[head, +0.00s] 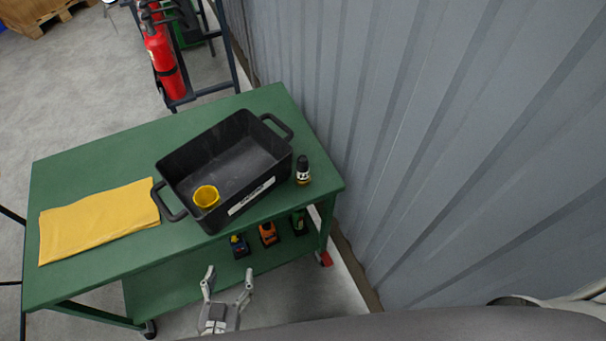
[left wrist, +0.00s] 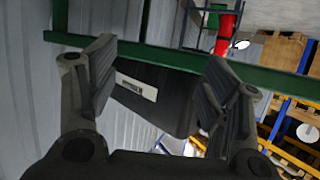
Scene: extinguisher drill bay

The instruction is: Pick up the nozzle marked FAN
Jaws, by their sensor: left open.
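A small dark upright piece (head: 303,171) with a pale and yellowish label band stands on the green table, just right of the black bin. It may be the nozzle, but its marking is too small to read. My left gripper (head: 228,283) is open and empty in front of the table, below and left of that piece and apart from it. In the left wrist view its two fingers (left wrist: 157,85) stand wide apart, with a dark box with a white label beyond them. My right gripper is not in view.
The black two-handled bin (head: 173,172) holds a yellow cup (head: 206,197). A yellow cloth (head: 95,222) lies left on the green table (head: 100,165). Small blue, orange and green-black items sit on the lower shelf (head: 170,290). A corrugated wall (head: 430,130) borders the right side.

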